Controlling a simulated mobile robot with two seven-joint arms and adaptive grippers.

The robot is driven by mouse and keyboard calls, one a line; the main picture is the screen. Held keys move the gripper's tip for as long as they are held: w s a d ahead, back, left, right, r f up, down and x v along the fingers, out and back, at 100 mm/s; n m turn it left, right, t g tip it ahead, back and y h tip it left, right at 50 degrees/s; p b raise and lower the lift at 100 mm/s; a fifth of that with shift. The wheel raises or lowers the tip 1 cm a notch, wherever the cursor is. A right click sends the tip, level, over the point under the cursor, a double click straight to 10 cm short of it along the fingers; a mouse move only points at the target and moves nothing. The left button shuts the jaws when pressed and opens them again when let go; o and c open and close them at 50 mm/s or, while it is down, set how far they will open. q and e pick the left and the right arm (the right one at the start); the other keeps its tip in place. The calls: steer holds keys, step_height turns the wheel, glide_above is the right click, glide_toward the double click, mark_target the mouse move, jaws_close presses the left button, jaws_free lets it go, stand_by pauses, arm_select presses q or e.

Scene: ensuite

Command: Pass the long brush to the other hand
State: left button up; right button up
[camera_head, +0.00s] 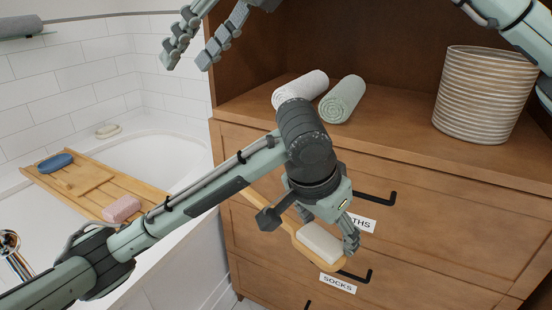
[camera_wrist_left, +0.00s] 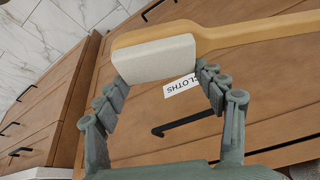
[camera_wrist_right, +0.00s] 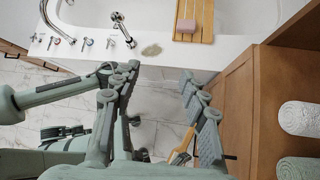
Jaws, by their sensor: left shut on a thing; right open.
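The long brush (camera_head: 326,262) has a wooden back and handle with a pale bristle block. My left gripper (camera_head: 312,228) is shut on its head, in front of the drawers. In the left wrist view the pale block (camera_wrist_left: 155,60) sits between the fingertips (camera_wrist_left: 162,88), and the handle (camera_wrist_left: 250,32) runs off to the right. In the head view the handle is partly hidden behind my left arm. My right gripper (camera_head: 190,56) is open and empty, high at the top left, apart from the brush. In the right wrist view a wooden piece, likely the brush (camera_wrist_right: 184,145), shows beyond the open fingers (camera_wrist_right: 158,78).
A wooden dresser (camera_head: 420,190) with black handles and labels stands close behind the brush. Rolled towels (camera_head: 343,99) and a striped basket (camera_head: 483,95) sit on it. A bathtub (camera_head: 165,150) with a wooden tray (camera_head: 85,187) holding a pink block (camera_head: 122,208) is at left.

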steer(key=w+d+f+m+g+h, duration=0.15)
steer(key=d+f+h, duration=0.3)
steer(key=f, duration=0.45)
steer(key=w+d+f+m+h, duration=0.15)
steer(key=d+f+h, duration=0.35)
steer(key=f, duration=0.5)
steer(key=shift+n+y, duration=0.5)
steer(key=shift+y, duration=0.05)
steer(key=f, duration=0.7)
steer(key=d+f, duration=0.1)
steer(key=f, duration=0.3)
steer(key=shift+f, duration=0.2)
steer(key=shift+c, duration=0.3)
steer(key=shift+s, duration=0.1)
jaws_close()
arm_select(q)
steer(key=o, duration=1.6)
steer(key=shift+c, duration=0.2)
steer(key=shift+r, duration=0.1)
